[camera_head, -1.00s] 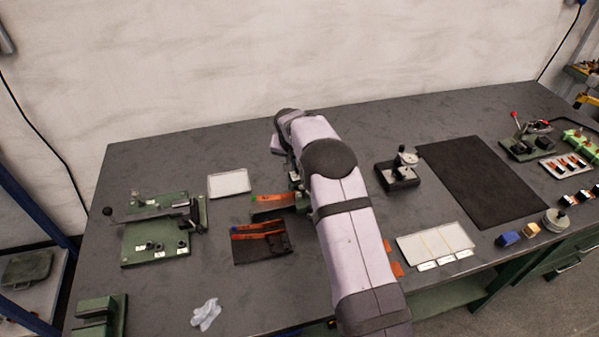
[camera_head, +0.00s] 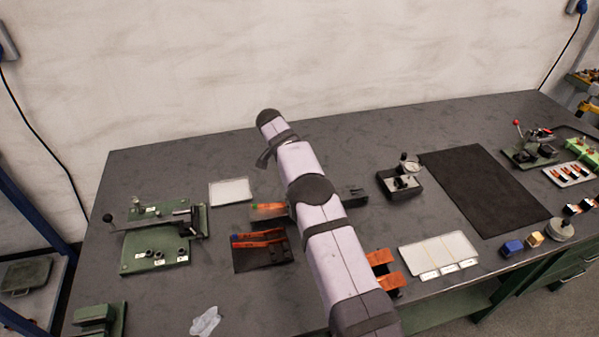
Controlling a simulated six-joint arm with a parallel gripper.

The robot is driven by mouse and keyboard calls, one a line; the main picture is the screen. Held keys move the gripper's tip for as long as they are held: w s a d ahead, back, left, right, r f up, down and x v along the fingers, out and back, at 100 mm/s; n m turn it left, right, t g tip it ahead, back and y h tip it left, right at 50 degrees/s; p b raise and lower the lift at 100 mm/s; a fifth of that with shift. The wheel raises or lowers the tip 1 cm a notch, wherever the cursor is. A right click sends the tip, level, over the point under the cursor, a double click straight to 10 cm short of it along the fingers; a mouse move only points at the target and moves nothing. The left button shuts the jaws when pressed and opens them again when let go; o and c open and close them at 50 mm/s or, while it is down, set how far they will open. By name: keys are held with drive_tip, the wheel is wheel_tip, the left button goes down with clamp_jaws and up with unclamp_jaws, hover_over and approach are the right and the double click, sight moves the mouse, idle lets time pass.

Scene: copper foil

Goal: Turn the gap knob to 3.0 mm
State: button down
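My arm reaches up through the middle of the bench, and its links hide my gripper. I cannot see whether the gripper holds anything. No gap knob or 3.0 mm mark can be made out at this size. A green fixture (camera_head: 130,263) at the left has a black-knobbed lever (camera_head: 108,217) and several small dark parts beside white labels (camera_head: 184,257). Another dark device (camera_head: 352,195) is partly hidden behind my arm, with an orange strip (camera_head: 266,211) on its left side. I cannot tell which of these carries the knob.
A small black gauge stand (camera_head: 402,185), black mat (camera_head: 480,190) and pale labelled tray (camera_head: 438,252) lie farther right.

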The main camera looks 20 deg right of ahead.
idle(0.4)
drive_tip(key=c, duration=1.5)
unclamp_jaws()
drive_tip(key=shift+c, duration=0.2)
drive_tip(key=shift+r, duration=0.1)
drive_tip(key=b+v, duration=0.2)
drive_tip(key=v, duration=0.5)
